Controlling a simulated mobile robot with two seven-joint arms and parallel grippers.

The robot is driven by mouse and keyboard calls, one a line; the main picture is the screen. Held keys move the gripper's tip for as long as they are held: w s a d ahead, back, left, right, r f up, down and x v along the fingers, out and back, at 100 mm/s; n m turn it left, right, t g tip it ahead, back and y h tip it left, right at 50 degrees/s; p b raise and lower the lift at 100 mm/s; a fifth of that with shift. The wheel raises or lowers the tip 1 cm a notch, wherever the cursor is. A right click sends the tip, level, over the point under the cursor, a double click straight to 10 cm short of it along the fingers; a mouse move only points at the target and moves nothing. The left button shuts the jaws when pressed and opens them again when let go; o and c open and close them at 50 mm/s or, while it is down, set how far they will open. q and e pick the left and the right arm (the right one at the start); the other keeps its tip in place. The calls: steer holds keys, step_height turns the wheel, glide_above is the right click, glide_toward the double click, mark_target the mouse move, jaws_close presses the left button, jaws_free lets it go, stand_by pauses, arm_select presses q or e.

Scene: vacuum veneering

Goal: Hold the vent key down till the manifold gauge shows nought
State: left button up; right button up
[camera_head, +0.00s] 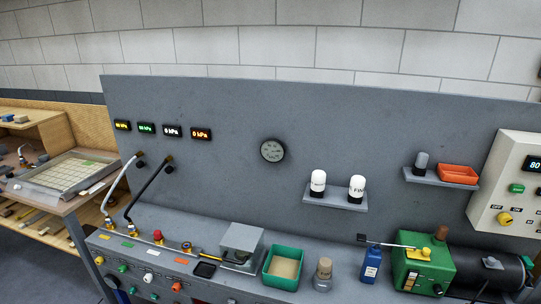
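A round dial gauge (272,150) with a pale face is on the grey back panel; its needle is too small to read. I cannot tell whether it is the manifold gauge. Several small digital kPa displays (162,130) sit in a row to its left; the right two seem to show 0. The bench front carries coloured knobs and buttons (149,278), a red knob (157,236), a red-topped fitting (186,247) and a flat black piece (204,270). I cannot tell which is the vent key. Neither gripper is in view.
Two hoses (150,187) arch from the panel to the bench. A grey box (241,240), green tray (268,281), corked jar (323,274), blue bottle (371,265) and green pump (423,267) crowd the bench. Shelves (336,199) hold white-capped containers (357,188) and an orange tray (458,174).

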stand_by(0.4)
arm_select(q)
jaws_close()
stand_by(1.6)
